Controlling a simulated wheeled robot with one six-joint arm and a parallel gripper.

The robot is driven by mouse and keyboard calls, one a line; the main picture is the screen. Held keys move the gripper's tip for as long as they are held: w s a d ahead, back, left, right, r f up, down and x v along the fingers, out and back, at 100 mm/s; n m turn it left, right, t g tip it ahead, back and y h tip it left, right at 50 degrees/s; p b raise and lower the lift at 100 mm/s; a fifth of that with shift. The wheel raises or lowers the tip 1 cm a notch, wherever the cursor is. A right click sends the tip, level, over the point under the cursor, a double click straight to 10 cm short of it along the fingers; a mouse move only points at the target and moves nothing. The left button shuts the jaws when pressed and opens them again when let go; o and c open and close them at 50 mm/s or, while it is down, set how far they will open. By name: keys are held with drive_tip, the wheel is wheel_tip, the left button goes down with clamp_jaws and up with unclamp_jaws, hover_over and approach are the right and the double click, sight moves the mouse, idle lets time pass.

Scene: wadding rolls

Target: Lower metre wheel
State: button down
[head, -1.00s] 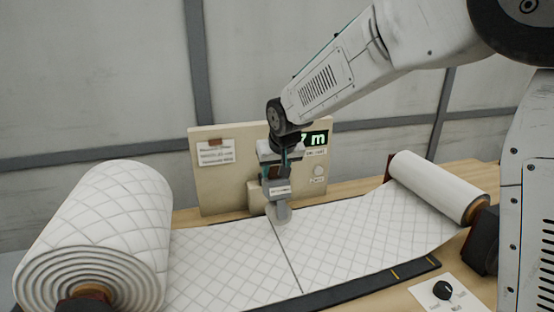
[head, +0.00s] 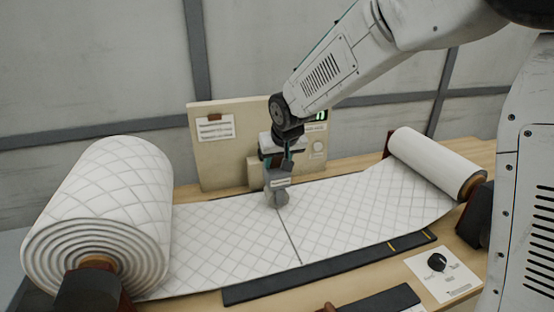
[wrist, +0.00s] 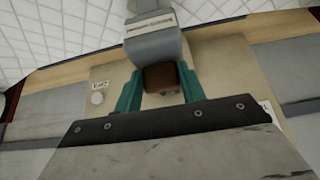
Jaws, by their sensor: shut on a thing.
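The metre wheel's grey arm (head: 278,184) hangs in front of the beige counter panel (head: 225,165), with the grey wheel (head: 280,198) at its lower end. The wheel is at the surface of the white quilted wadding (head: 220,235); it looks touching, though the exact contact is hard to tell. My gripper (head: 277,160) is above it, shut on the metre wheel's brown grip. In the wrist view my gripper (wrist: 160,88) has its teal fingers either side of the brown grip (wrist: 162,78), beside the grey arm (wrist: 155,45). My arm hides most of the panel's display.
A large wadding roll (head: 100,205) stands at the left and a smaller roll (head: 440,160) at the right. A dark slotted bar (head: 330,270) with yellow marks runs along the front.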

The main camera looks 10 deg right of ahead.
drive_tip(key=shift+s+f, duration=0.3)
drive_tip(key=shift+f, duration=0.15)
drive_tip(key=c, duration=0.8)
unclamp_jaws()
drive_tip(key=shift+s, duration=0.1)
drive_tip(key=shift+c, duration=0.2)
drive_tip(key=shift+d, duration=0.1)
drive_tip(key=v, duration=0.8)
drive_tip(key=shift+w+r, duration=0.3)
